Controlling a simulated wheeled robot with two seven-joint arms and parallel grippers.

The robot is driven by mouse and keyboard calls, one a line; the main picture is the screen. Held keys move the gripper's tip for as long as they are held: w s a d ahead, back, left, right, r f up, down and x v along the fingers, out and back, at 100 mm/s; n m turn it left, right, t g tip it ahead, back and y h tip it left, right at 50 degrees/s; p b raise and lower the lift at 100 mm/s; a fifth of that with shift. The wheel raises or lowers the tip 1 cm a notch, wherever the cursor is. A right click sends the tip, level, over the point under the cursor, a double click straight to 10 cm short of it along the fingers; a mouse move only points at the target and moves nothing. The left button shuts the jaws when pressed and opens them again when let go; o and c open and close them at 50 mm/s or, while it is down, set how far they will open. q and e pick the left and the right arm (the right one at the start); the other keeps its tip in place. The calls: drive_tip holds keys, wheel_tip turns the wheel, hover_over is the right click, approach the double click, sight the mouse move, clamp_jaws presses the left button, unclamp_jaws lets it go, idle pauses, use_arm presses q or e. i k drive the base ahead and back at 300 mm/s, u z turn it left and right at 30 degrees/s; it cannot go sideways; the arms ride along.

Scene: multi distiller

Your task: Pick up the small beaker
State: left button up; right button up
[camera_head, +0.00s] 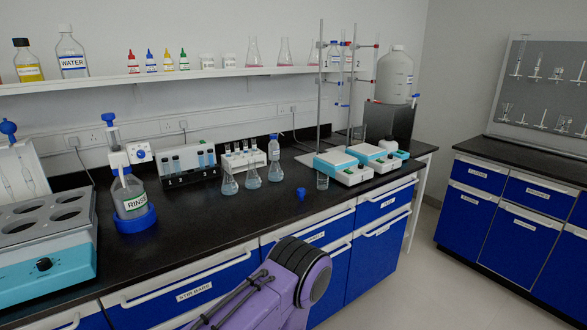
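A small clear glass beaker (322,181) stands upright on the black bench top, near the front edge and just left of the front white-and-teal bench device. It looks empty, though it is too small to be sure. A purple link of one of my arms shows at the bottom centre, below the bench front. Neither of my grippers shows in this view, so their fingers cannot be seen.
A small blue object (301,194) stands left of the beaker. Several flasks (252,177) stand farther left. White-and-teal devices (343,167) are on the right. A RINSE bottle (131,195) and teal bath (45,262) are left. The bench's front strip (215,225) is clear.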

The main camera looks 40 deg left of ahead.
sight(323, 180)
drive_tip(key=i, duration=2.6)
drive_tip(key=u, duration=3)
